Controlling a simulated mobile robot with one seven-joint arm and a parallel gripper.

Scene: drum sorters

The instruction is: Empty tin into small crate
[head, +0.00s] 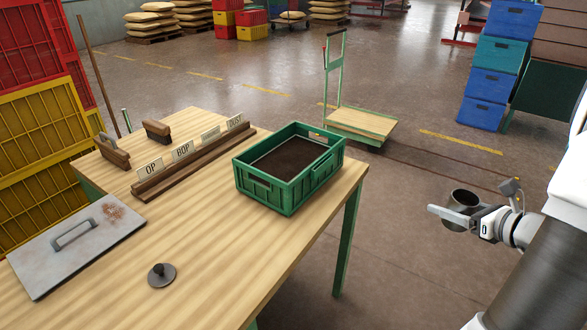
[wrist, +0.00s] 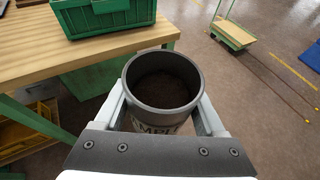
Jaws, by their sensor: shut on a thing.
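My gripper (head: 452,214) is shut on a dark grey round tin (head: 464,198), to the right of the table and off its edge. In the wrist view the tin (wrist: 160,118) sits between the two fingers, roughly upright with its mouth open. Dark brown loose stuff shows low inside it, and part of a printed label is on its side. The small green crate (head: 262,194) stands on the table near its right edge, with a dark brown layer inside. The crate also shows at the top left of the wrist view (wrist: 100,22).
The wooden table (head: 215,262) carries a round knobbed lid (head: 161,274), a metal plate with a handle (head: 75,245), a rack of lettered cards (head: 190,165) and two wooden-handled tools. A green trolley (head: 362,123) stands behind. The floor around my gripper is clear.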

